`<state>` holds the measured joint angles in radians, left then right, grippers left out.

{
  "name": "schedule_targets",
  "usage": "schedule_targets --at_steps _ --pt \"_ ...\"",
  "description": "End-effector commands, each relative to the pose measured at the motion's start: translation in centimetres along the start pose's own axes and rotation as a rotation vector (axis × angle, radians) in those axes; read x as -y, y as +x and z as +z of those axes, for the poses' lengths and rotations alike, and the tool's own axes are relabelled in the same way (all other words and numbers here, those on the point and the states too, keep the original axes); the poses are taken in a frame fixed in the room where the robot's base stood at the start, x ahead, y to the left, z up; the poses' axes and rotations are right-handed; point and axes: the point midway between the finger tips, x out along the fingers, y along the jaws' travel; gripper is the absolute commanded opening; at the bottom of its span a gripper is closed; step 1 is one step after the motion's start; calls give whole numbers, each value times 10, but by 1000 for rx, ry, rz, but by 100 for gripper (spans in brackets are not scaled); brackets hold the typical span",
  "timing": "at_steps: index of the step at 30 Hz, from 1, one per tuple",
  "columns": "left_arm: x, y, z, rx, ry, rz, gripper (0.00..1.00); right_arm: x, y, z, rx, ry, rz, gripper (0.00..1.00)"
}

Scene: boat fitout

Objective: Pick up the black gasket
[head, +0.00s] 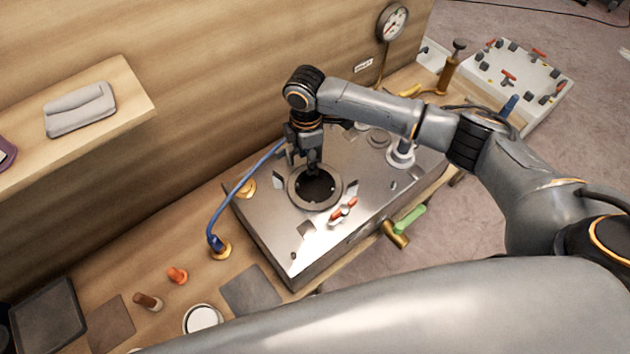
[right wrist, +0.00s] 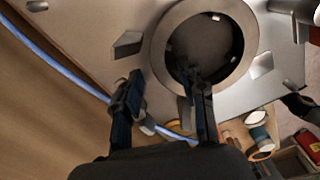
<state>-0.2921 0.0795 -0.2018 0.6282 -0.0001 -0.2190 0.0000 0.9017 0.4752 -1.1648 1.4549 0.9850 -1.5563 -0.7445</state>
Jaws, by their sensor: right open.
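A steel panel (head: 300,245) with a round grey ring (head: 335,201) around a dark opening lies on the bench in the head view. The ring also shows in the right wrist view (right wrist: 160,50). I cannot clearly make out a black gasket; the inside of the ring is dark. My right gripper (head: 312,168) points down at the ring's far left edge. In the right wrist view its two dark fingers (right wrist: 163,85) are apart, with nothing visible between them. One finger overlaps the opening and the other is outside the ring. My left gripper is out of view.
A white fitting (head: 401,153) is farther right. A blue hose (head: 228,197) runs along the panel's left side. Orange (head: 177,275) and brown (head: 147,301) plugs stand on the bench.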

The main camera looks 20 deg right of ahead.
Motion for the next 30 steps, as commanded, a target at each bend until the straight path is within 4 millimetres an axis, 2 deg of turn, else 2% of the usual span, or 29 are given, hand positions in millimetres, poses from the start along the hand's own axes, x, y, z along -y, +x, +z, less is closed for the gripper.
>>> schedule_targets --at_steps 5,12,18,30 --pt "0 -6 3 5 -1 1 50 0 17 1 2 0 0 41" --pt "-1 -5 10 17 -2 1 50 0 19 0 1 -1 2 41" --pt "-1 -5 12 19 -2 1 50 0 18 1 1 0 2 0" --pt "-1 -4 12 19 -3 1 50 0 17 1 1 0 2 0"
